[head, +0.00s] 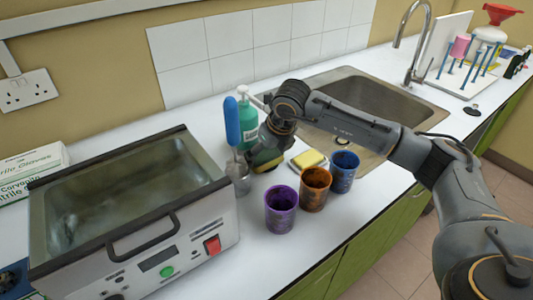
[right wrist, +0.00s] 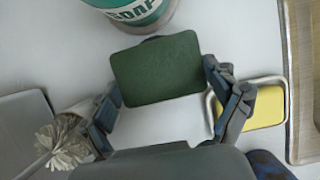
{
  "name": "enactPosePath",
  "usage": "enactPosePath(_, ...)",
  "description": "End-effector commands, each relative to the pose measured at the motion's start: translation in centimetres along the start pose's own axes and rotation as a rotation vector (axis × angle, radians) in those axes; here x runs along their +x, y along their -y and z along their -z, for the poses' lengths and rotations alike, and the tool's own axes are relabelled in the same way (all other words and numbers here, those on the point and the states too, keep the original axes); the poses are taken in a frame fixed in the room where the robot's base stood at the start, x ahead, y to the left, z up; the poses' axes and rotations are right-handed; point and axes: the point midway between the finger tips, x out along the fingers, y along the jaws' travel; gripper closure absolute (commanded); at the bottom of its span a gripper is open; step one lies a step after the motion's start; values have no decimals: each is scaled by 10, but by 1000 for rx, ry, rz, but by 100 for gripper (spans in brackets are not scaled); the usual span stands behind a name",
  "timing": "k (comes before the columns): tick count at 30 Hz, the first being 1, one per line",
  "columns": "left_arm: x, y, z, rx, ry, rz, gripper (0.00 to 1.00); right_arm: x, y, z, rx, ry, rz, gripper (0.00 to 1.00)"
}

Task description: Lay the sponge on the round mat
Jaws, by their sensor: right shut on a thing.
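My right gripper (head: 266,150) is over the counter, beside the green soap bottle. In the right wrist view its fingers (right wrist: 165,92) are shut on a sponge (right wrist: 156,70) with a dark green face, gripped by its two sides. In the head view a yellow-green edge of this sponge (head: 267,160) shows under the gripper, low over the counter; I cannot tell if it touches. I cannot make out a round mat for certain; the gripper may hide it. My left gripper is not in view.
A yellow sponge in a pale holder (head: 308,159) lies right of the gripper. Purple (head: 281,208), orange (head: 314,189) and blue (head: 343,170) cups stand in front. The soap bottle (head: 247,122), a blue-handled brush (head: 232,122) and a metal bath (head: 130,215) are close left; the sink (head: 355,95) is behind.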

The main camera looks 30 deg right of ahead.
Motion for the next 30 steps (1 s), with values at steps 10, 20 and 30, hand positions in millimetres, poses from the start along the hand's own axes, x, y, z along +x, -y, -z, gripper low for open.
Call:
enactPosePath(10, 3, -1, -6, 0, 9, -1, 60, 2, 0, 1, 0, -1, 0, 0)
enactPosePath(20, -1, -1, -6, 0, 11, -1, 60, -2, 0, -1, 0, 0, 0, 0)
enactPosePath(30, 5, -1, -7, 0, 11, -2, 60, -63, 1, -1, -1, 5, 2, 0)
